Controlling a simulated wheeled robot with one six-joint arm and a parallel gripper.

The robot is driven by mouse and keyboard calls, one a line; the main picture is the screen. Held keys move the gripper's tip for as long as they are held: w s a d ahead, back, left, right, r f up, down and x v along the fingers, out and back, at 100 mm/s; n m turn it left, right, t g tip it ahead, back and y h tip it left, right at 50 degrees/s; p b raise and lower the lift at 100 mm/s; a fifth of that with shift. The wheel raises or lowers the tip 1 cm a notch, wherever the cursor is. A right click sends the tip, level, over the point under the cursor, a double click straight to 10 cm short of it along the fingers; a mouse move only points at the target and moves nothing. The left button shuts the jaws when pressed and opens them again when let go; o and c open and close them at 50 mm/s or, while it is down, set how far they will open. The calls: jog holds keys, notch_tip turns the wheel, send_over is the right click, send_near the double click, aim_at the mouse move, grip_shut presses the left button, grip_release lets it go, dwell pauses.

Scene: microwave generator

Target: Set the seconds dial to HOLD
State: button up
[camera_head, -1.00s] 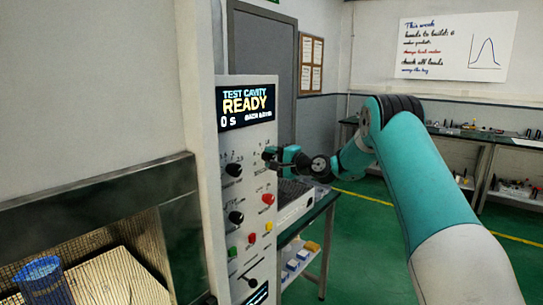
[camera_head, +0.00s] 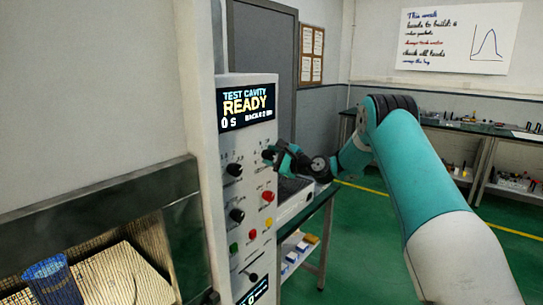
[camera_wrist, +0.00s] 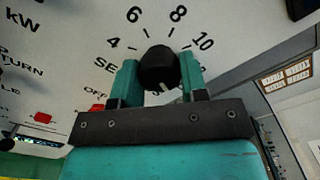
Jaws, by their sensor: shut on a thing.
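In the wrist view a black round knob (camera_wrist: 157,64) sits on the white panel, among the marks 4, 6, 8 and 10 and letters starting "SE", partly covered. A short pale pointer mark shows on its lower edge, toward my gripper. My gripper (camera_wrist: 159,72) has one teal finger on each side of the knob and is shut on it. In the head view my gripper (camera_head: 272,157) is at the upper right of the control panel (camera_head: 244,185). The HOLD mark cannot be made out. The display (camera_head: 247,106) reads "TEST CAVITY READY" and "0 s".
Two other black knobs (camera_head: 234,170) are on the panel's left side. A red button (camera_head: 267,196) sits below my gripper, with smaller green, red and yellow buttons lower down. A blue cup (camera_head: 50,282) stands in the open cavity at the lower left.

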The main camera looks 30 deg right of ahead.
jog(key=shift+f, duration=0.1)
dwell(0.3)
jog(key=o, duration=0.9)
jog(key=shift+o, duration=0.2)
jog(key=b+v, duration=0.7)
jog(key=v, duration=1)
jog(key=shift+s, duration=0.25)
jog(key=s+a+n+g+y, duration=0.25)
jog(key=a+n+g, duration=0.35)
jog(key=a, duration=0.7)
jog(key=s+a+n+g+y, duration=0.1)
jog(key=s+a+n+g, duration=0.25)
jog(key=a+n, duration=0.75)
jog(key=s+a+f+n+g+h, duration=0.2)
jog(key=s+a+n, duration=0.3)
jog(key=s, duration=0.7)
jog(key=s+a+f+n+g+h, duration=0.1)
jog(key=s+a+n+g+h, duration=0.2)
jog(key=s, duration=0.9)
jog(key=a+n+g, duration=0.2)
jog(key=a+n, duration=0.1)
jog(key=shift+f, duration=0.4)
